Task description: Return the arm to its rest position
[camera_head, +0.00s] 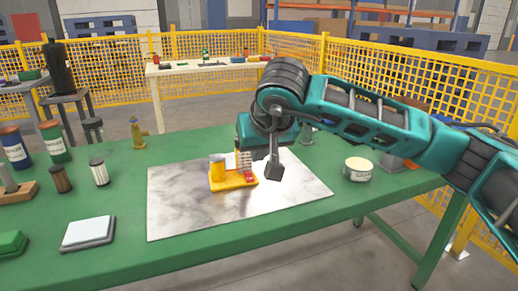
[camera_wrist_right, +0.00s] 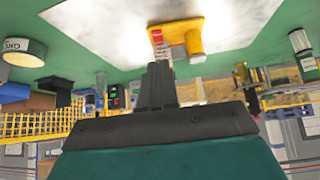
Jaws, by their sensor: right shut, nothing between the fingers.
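My right arm (camera_head: 375,115) reaches in from the right over the green table, its teal links bent down at the wrist. My right gripper (camera_head: 274,172) hangs above the pale mat, its dark fingers together and empty. In the wrist view the shut fingers (camera_wrist_right: 158,85) point toward the yellow pallet (camera_wrist_right: 180,35). In the head view the yellow pallet (camera_head: 232,184) sits on the mat, left of the fingers, with a yellow cylinder and a red part on it. Part of the pallet's load is behind my wrist. My left gripper is not in view.
The marbled mat (camera_head: 175,212) lies on the green table (camera_head: 130,260). A round cream tin (camera_head: 358,169) stands to the right. Filters (camera_head: 99,172), canisters (camera_head: 54,141) and a white-topped block (camera_head: 88,232) stand at left. Yellow mesh fencing (camera_head: 440,90) runs behind.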

